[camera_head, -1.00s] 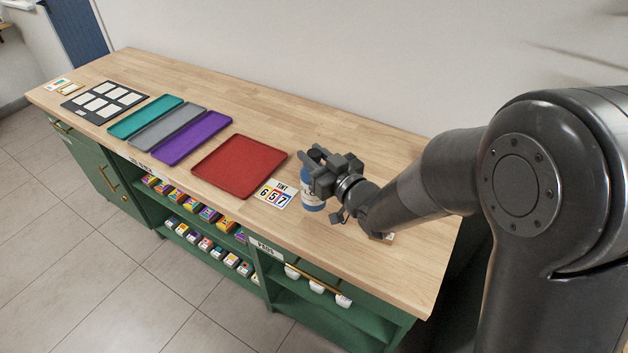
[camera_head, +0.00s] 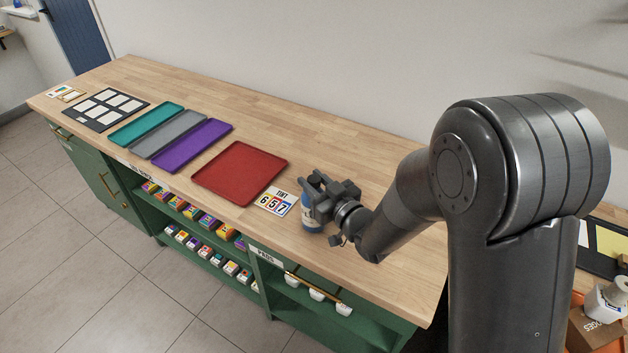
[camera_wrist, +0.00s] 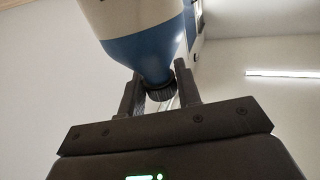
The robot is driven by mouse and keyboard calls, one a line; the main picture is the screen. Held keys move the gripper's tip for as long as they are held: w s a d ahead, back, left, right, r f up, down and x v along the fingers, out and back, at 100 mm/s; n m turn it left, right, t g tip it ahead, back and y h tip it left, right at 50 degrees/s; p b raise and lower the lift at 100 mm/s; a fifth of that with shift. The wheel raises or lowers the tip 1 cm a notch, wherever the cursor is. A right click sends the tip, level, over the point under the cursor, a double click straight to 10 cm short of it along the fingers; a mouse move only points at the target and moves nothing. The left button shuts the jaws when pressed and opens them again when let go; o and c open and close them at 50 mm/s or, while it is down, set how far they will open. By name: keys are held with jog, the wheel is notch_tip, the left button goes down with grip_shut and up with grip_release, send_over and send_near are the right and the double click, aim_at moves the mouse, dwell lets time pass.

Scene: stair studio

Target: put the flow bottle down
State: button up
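The flow bottle (camera_head: 311,217), with a blue lower part and a pale label, is upright over the bench's front part, just right of the tint card (camera_head: 277,201). Whether its base touches the wood cannot be made out. My gripper (camera_head: 314,181) is at its top and hides its upper part. In the wrist view, the bottle's blue shoulder and white body (camera_wrist: 145,35) fill the top. Its dark ribbed cap (camera_wrist: 160,92) sits between the two fingers of my gripper (camera_wrist: 160,88), which are closed about it; the fingertips are partly hidden.
A red tray (camera_head: 240,172) lies left of the card, then purple (camera_head: 193,146), grey (camera_head: 167,133) and teal (camera_head: 147,123) trays. The wooden bench (camera_head: 370,277) is bare in front of my arm and along the wall. Small boxes (camera_head: 187,210) fill shelves below.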

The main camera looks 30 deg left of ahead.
jog(key=o, duration=0.4)
jog(key=shift+r, duration=0.15)
jog(key=v, duration=0.7)
jog(key=shift+s+d, duration=0.1)
jog(key=shift+d, duration=0.15)
